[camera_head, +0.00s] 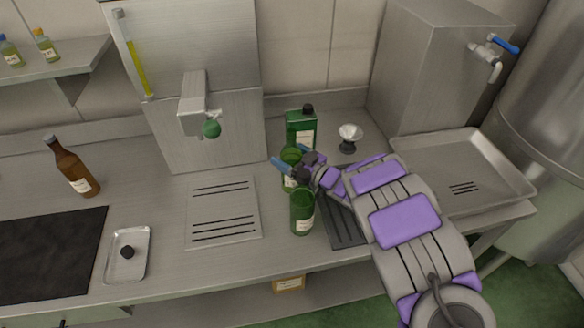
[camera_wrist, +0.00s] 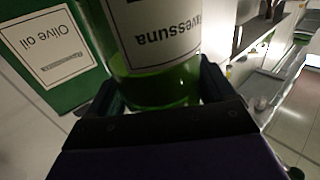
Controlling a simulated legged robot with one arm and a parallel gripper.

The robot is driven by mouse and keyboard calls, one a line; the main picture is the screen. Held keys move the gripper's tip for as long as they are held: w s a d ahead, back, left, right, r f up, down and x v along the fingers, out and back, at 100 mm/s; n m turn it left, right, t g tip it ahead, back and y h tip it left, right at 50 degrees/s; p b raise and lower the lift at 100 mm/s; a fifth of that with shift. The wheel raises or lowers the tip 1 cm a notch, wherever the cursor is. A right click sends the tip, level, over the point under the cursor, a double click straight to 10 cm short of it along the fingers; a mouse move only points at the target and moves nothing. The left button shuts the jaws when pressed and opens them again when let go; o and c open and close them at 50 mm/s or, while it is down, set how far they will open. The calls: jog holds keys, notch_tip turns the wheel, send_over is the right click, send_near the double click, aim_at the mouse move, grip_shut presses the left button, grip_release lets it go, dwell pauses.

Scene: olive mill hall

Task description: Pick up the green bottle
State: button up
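One green glass bottle (camera_head: 291,157) stands on the counter between the fingers of my gripper (camera_head: 292,158). Its top is hard to make out behind the gripper. In the wrist view this bottle (camera_wrist: 158,90) fills the space between my fingers (camera_wrist: 160,92), its pale label upside down. The fingers are spread on either side of it, with a thin light gap by the right finger. I cannot tell whether the left finger touches. A second green bottle (camera_head: 302,212) with a dark cap and pale label stands nearer the counter's front edge.
A green olive oil tin (camera_head: 301,128) stands just behind the gripped space, also at left in the wrist view (camera_wrist: 48,50). A small metal cup-like object (camera_head: 349,134), a spout (camera_head: 196,104), a brown bottle (camera_head: 72,168) and a sink tray (camera_head: 460,165) are around.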

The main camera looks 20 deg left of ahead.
jog(key=shift+d, duration=0.2)
jog(key=shift+c, duration=1.4)
jog(key=shift+a, duration=0.45)
jog(key=c, duration=0.6)
jog(key=shift+d+f, duration=0.1)
jog(key=shift+c, duration=0.6)
